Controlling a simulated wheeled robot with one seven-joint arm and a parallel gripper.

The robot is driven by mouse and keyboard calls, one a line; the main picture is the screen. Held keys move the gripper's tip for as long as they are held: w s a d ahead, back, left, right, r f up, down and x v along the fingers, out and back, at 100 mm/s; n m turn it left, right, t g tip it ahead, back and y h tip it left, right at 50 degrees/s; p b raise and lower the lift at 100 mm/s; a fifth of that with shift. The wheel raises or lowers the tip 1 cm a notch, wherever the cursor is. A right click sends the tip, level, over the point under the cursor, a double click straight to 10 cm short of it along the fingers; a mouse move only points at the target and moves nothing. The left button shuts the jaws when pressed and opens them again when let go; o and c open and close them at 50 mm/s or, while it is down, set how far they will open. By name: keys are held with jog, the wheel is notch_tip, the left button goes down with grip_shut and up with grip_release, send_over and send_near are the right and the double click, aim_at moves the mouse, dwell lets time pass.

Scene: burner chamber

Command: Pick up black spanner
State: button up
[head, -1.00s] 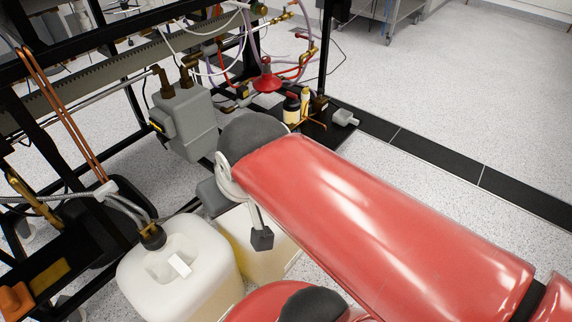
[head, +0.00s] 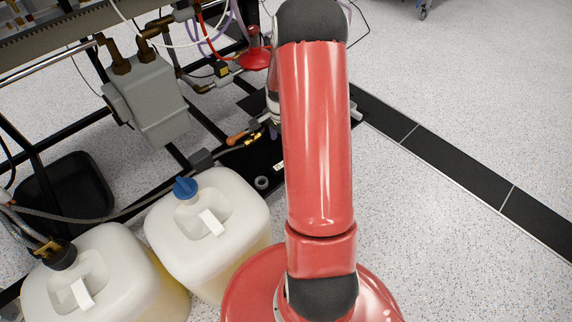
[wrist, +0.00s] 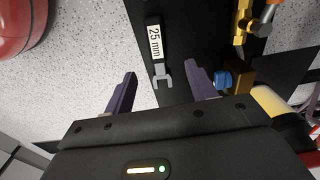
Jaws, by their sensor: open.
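In the wrist view the black spanner (wrist: 154,38) lies on a dark plate, with a white "25 mm" label on its handle and a grey open-ended jaw pointing toward my gripper (wrist: 161,69). My gripper is open, its two purple fingers apart, with the spanner's jaw between them in the picture. Nothing is held. How high the fingers are above the spanner I cannot tell. In the head view my red arm hides most of the gripper. A small white tag on the dark plate beside my arm may be the spanner's label.
Two cream canisters (head: 235,225) stand left of my arm. A grey pump-like box (head: 150,100) hangs on the black frame behind them. A brass valve (wrist: 243,20) and a blue knob (wrist: 222,79) lie right of the spanner. Open speckled floor (head: 450,80) extends to the right.

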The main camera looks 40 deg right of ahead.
aim_at(276, 170)
jog(key=shift+m, duration=0.5)
jog(key=f, duration=0.3)
jog(key=d+f+b, duration=0.1)
jog(key=f, duration=0.3)
jog(key=d+f, duration=0.1)
jog(key=f, duration=0.3)
jog(key=shift+s+f, duration=0.15)
jog(key=shift+f, duration=0.1)
jog(key=shift+c, duration=0.3)
grip_shut()
